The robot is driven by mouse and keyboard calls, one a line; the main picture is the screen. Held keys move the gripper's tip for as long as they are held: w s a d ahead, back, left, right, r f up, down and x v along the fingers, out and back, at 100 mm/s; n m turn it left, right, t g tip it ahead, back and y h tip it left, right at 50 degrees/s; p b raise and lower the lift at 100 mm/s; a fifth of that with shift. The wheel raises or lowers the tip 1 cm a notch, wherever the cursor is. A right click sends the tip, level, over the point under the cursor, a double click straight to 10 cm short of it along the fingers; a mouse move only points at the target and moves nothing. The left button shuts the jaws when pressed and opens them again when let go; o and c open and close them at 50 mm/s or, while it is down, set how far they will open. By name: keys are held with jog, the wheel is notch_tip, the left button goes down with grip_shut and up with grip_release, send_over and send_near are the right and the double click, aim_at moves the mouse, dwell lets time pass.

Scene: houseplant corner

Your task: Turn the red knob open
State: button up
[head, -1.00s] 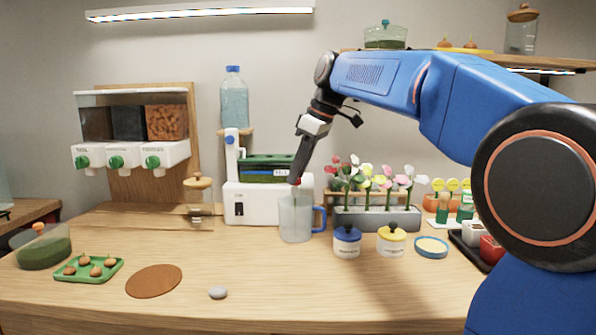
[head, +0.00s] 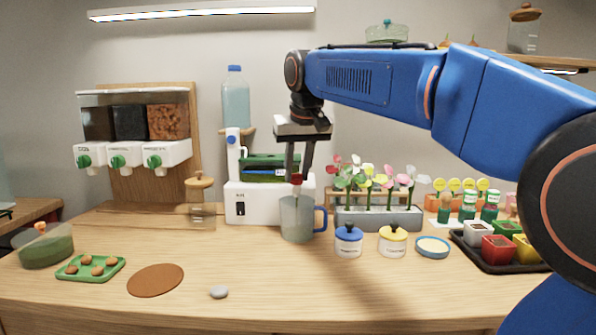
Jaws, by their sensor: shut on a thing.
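The small red knob (head: 297,178) sits at the front of the white machine (head: 268,202), just above a clear jug with a blue handle (head: 297,218). My gripper (head: 297,173) points down from above, with both fingers visible and their tips at the knob. It is shut on the red knob. The fingertips partly cover the knob, so its exact turn angle cannot be told. The jug stands upright under the knob, and I cannot make out any flow into it.
A clear blue-capped bottle (head: 235,97) stands above the machine. A flower planter (head: 377,217) is close on the jug's right, with a blue-lidded jar (head: 348,240) and a yellow-lidded jar (head: 392,240) in front. A glass jar (head: 201,203) stands left. The front counter is mostly clear.

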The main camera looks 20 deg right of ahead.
jog(key=shift+a+m+h, duration=0.15)
jog(key=shift+m+h, duration=0.55)
jog(key=shift+m, duration=0.9)
jog(key=o, duration=1)
jog(key=v, duration=1.7)
jog(key=shift+w+r, duration=0.15)
jog(key=shift+r, duration=0.1)
jog(key=shift+a, duration=0.1)
